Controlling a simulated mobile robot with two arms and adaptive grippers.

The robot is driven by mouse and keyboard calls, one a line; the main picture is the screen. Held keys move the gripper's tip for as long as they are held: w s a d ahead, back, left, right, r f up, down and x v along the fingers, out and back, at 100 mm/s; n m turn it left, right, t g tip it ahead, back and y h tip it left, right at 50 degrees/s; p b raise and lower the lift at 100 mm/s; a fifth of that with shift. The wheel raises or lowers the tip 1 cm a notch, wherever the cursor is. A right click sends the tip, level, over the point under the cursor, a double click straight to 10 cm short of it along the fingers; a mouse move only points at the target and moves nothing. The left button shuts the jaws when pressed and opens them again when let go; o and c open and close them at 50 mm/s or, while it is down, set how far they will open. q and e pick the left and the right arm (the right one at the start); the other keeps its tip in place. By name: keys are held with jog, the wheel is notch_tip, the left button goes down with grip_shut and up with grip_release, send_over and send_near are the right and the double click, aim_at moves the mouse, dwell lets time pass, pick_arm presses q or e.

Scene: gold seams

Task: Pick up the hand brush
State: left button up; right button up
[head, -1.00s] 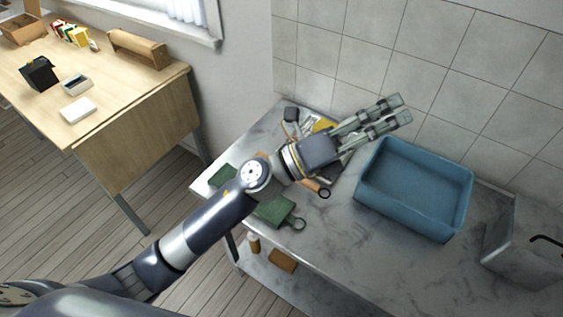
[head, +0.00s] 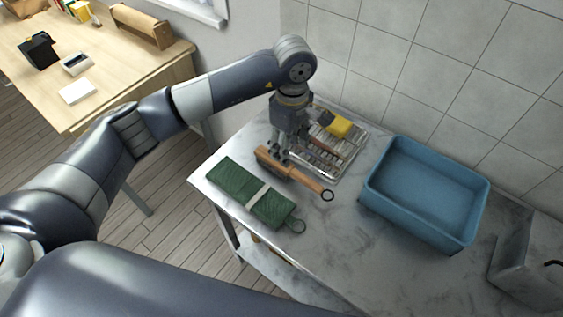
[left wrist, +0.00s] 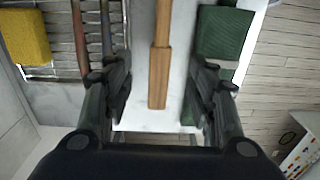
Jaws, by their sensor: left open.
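The hand brush (head: 300,177) lies on the grey marble counter, a wooden bar with a dark edge and a ring at its right end. In the left wrist view its wooden handle (left wrist: 160,62) runs lengthwise between the fingers. My left gripper (head: 273,157) points down over the brush's left end. In the left wrist view the gripper (left wrist: 161,75) is open, with a finger on each side of the wood and gaps between. The gripper partly hides the brush's left end. My right gripper is not seen.
A green cloth roll (head: 238,182) with a pale band lies close beside the brush. Behind it is a wire tray (head: 352,160) with slim tools and a yellow sponge (head: 338,124). A blue basin (head: 425,225) stands to the right. The counter's front edge is close.

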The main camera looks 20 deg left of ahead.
aim_at(289, 168)
pick_arm(q)
notch_tip(289, 168, down, 4)
jog(key=shift+s+f+p, duration=0.15)
jog(key=shift+f+p, duration=0.1)
jog(key=shift+p, duration=0.25)
notch_tip(289, 168, down, 5)
jog(key=shift+r+p, duration=0.1)
jog(key=shift+p, duration=1.1)
jog(key=shift+f, duration=0.25)
jog(key=c, duration=1.2)
